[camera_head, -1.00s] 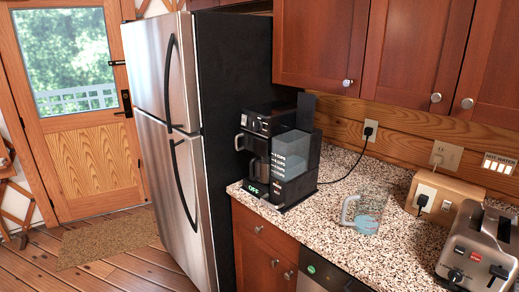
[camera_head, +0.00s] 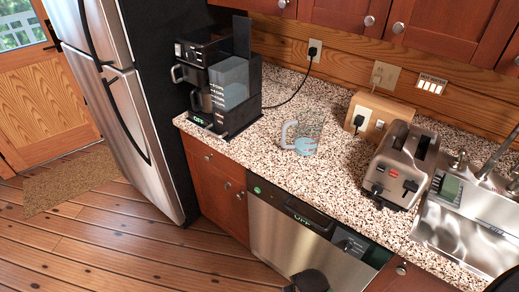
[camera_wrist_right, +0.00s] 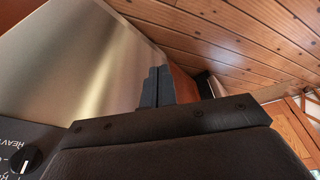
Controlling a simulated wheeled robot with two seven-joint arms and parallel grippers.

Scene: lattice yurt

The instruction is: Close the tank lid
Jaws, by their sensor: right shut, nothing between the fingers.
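The black coffee maker (camera_head: 205,75) stands at the left end of the counter beside the fridge. Its clear grey-blue water tank (camera_head: 229,82) is on its right side. The dark tank lid (camera_head: 242,36) stands upright above the tank's back edge, so it is open. In the right wrist view my right gripper (camera_wrist_right: 157,84) has its dark fingers together, shut and empty, near a steel front panel and well away from the lid. A dark rounded part, probably mine, shows at the bottom of the head view. My left gripper is not in view.
A glass measuring cup (camera_head: 306,138) with bluish contents, a toaster (camera_head: 402,165) and a wooden outlet box (camera_head: 378,113) stand to the right. The fridge (camera_head: 118,90) is close on the left. The dishwasher (camera_head: 300,238) is below the counter. Counter in front of the cup is clear.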

